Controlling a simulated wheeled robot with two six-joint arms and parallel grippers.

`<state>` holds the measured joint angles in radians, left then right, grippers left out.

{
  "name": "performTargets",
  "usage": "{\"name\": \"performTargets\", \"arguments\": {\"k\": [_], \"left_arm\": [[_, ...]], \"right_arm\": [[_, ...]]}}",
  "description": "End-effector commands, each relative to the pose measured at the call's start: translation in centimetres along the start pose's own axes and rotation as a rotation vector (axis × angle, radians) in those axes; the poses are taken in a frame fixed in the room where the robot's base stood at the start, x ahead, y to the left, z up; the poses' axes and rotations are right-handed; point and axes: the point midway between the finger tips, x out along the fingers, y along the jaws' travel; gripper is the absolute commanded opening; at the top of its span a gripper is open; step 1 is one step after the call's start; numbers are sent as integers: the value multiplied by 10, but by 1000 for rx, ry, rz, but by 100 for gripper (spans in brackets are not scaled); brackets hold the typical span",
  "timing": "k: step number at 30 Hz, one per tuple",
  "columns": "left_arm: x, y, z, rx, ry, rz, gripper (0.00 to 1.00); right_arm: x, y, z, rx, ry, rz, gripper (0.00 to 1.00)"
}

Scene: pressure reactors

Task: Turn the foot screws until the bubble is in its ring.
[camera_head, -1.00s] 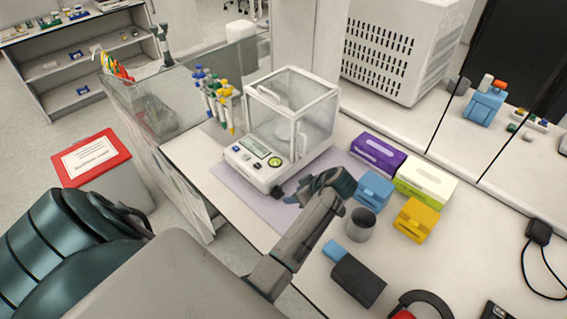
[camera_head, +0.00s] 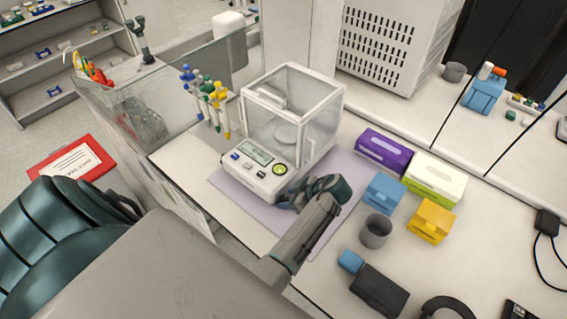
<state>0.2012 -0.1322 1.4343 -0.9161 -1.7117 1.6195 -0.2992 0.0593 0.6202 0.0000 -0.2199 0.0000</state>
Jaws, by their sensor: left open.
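The balance (camera_head: 262,180) with a clear glass draft shield (camera_head: 290,105) stands on a pale lilac mat (camera_head: 235,198). A round green-yellow bubble level (camera_head: 280,169) shows on its front right; the bubble is too small to place against its ring. My left gripper (camera_head: 289,203) is open at the balance's front right corner, low over the mat. It covers the corner where a dark foot screw would show, so I cannot tell if the jaws touch or surround it. The other foot screws are hidden. My right gripper is not in view.
Right of the balance are purple (camera_head: 384,152) and green-white (camera_head: 434,179) boxes, blue (camera_head: 384,193) and yellow (camera_head: 430,220) boxes and a grey cup (camera_head: 376,231). Pipettes (camera_head: 208,98) stand behind left. A glass screen (camera_head: 150,110) edges the bench left.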

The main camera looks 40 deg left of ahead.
Motion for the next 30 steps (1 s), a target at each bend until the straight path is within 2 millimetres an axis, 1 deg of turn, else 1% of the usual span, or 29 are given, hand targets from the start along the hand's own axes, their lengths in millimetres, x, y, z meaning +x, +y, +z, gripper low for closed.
{"name": "performTargets", "arguments": {"k": [3,6,10,11,15,17,18,23,26,30], "left_arm": [[1,-3,3,0,-1,-2,49],[2,-3,3,-1,0,-2,49],[2,-3,3,-1,0,-2,49],[2,-3,3,-1,0,-2,48],[2,-3,3,-1,0,-2,20],[2,-3,3,-1,0,-2,8],[2,-3,3,-1,0,-2,5],[4,-5,4,22,-1,21,5],[4,-8,5,87,-2,85,5],[4,-10,2,198,0,196,5]], "right_arm": [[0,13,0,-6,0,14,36],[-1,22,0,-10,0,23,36],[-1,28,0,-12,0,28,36],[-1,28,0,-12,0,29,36],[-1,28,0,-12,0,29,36],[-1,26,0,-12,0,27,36],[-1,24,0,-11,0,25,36],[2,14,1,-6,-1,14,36],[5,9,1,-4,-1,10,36],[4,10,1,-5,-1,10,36]]}}
